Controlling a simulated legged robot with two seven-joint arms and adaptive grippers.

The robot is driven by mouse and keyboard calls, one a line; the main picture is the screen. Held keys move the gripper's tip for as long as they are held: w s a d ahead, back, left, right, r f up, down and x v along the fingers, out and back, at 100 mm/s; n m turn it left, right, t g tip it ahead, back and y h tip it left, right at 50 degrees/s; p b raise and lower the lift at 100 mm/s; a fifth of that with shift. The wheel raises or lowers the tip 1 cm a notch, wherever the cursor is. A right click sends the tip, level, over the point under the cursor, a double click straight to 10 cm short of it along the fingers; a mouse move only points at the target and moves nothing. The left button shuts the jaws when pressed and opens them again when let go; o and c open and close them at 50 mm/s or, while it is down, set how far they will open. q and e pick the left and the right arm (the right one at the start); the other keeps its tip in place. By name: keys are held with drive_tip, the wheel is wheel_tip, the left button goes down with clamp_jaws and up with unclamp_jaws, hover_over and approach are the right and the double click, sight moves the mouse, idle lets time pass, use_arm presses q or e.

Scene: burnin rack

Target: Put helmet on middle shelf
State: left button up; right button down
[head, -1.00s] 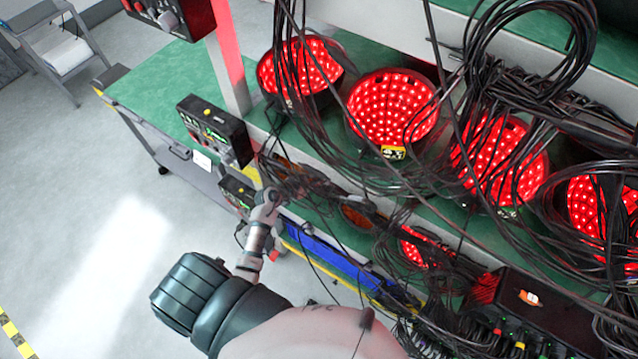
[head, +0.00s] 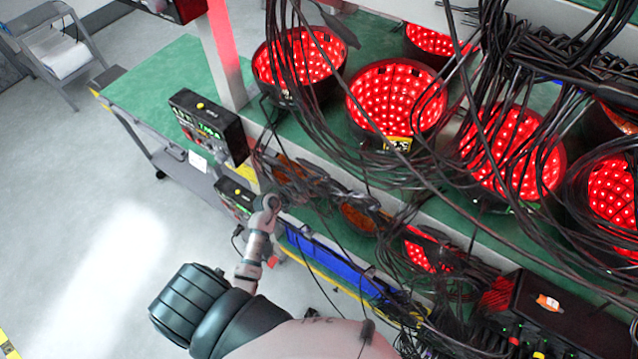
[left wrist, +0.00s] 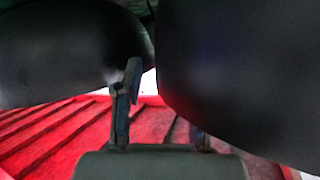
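I cannot make out a helmet in either view. The rack has an upper green shelf (head: 462,222) with large red lamps and a lower tier with amber lamps; I cannot tell which is the middle shelf. In the head view my left arm reaches up to the lower tier, and its gripper is lost among dark cables. In the left wrist view my left gripper (left wrist: 165,112) has its fingers apart, with nothing visibly held. The right finger is partly covered by a large dark rounded thing (left wrist: 240,75). Another dark rounded thing (left wrist: 65,50) is at left. My right gripper is out of view.
Red lamps (head: 397,100) and tangled black cables (head: 540,60) crowd the rack. A control box (head: 208,125) stands at the rack's left end. A black box (head: 565,315) is at lower right. A cart (head: 60,50) stands far left. The floor at left is clear.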

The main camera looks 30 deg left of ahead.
use_arm(q)
drive_tip(key=shift+d, duration=0.2)
drive_tip(key=shift+s+r, duration=0.1)
drive_tip(key=shift+s, duration=0.05)
drive_tip(key=v, duration=1.1)
drive_tip(key=shift+s+a+p, duration=0.2)
drive_tip(key=shift+s+p, duration=0.15)
drive_tip(key=shift+r, duration=0.15)
